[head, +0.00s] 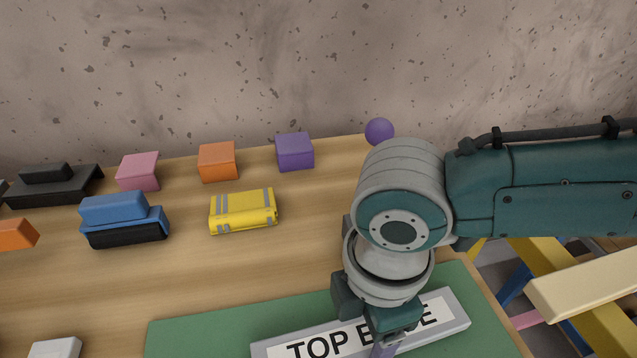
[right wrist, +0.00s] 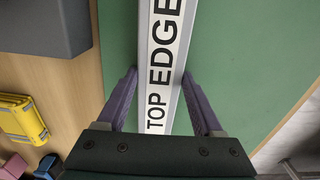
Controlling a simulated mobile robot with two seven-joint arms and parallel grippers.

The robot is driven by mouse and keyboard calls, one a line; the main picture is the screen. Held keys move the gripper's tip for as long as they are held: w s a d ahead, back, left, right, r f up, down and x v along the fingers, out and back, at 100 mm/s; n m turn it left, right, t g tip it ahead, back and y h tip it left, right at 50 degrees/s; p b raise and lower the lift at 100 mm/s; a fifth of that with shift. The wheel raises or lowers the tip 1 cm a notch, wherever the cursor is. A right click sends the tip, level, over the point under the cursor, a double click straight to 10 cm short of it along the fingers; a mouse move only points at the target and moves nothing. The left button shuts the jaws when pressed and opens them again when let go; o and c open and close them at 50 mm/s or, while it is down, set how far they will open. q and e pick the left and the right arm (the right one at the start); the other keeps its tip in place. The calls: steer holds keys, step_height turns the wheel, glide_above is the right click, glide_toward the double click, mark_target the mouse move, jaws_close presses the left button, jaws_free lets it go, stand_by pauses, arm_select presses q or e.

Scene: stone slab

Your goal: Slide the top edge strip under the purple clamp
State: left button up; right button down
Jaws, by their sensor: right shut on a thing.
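The top edge strip (head: 285,346) is a grey bar with a white label reading TOP EDGE. It lies over the green mat (head: 185,338) at the bottom of the head view, tilted up to the right. My right gripper (head: 385,338) comes down onto it from above and hides part of the lettering. In the right wrist view, the fingers of my right gripper (right wrist: 159,74) are shut on the long sides of the strip (right wrist: 164,40). A purple block (head: 295,151) and a purple ball (head: 380,130) stand at the back; I cannot make out a purple clamp. My left gripper is not in view.
On the wooden table (head: 180,275) stand a yellow folded bundle (head: 243,211), a blue and black block (head: 124,220), an orange block (head: 218,162) and a pink block (head: 138,171). A dark grey block (right wrist: 50,25) shows beside the mat. A wall closes the back.

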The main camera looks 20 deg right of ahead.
mark_target(364, 334)
jaws_free()
step_height(364, 334, up, 9)
steer(key=shift+f+p, duration=0.2)
steer(key=shift+p, duration=0.9)
steer(key=shift+r, duration=0.7)
